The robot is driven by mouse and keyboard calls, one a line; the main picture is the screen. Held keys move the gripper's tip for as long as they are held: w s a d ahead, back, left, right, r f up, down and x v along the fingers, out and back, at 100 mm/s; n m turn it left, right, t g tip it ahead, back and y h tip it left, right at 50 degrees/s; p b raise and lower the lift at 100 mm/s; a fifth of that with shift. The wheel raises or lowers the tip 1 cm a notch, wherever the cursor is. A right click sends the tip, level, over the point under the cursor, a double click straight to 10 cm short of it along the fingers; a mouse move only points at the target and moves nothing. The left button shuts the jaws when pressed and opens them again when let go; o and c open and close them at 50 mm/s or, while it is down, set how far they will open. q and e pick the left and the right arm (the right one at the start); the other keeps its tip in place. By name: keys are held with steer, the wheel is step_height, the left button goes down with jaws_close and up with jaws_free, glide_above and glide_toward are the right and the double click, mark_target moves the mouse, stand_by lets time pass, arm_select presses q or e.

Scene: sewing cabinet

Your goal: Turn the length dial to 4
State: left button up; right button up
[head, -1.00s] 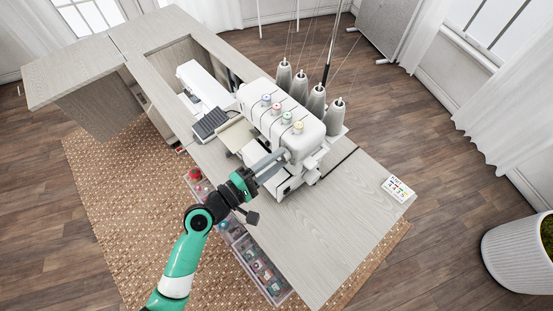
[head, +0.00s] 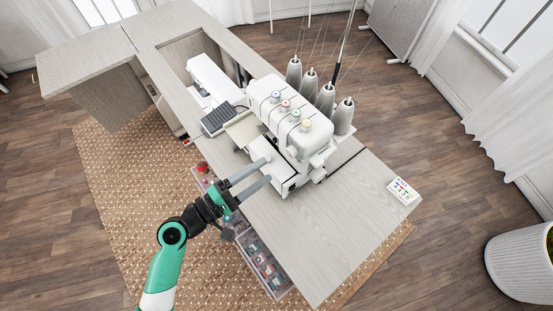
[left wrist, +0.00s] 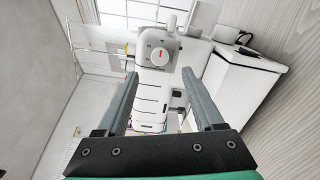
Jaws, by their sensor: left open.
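The white serger machine (head: 290,125) stands on the wooden table, with several thread cones behind it and coloured knobs on its top. My left gripper (head: 267,171) is open and empty at the machine's near side. In the left wrist view its two fingers (left wrist: 160,73) are spread, with the dial between and beyond their tips, apparently apart from them. My right gripper is not in view.
A white sewing machine (head: 206,76) sits in the cabinet recess at the back left. A small card with coloured marks (head: 402,190) lies on the bare right part of the tabletop (head: 330,220). Clear bins with spools (head: 262,264) hang along the front edge.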

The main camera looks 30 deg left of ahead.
arm_select(q)
steer(key=v, duration=0.4)
stand_by(0.4)
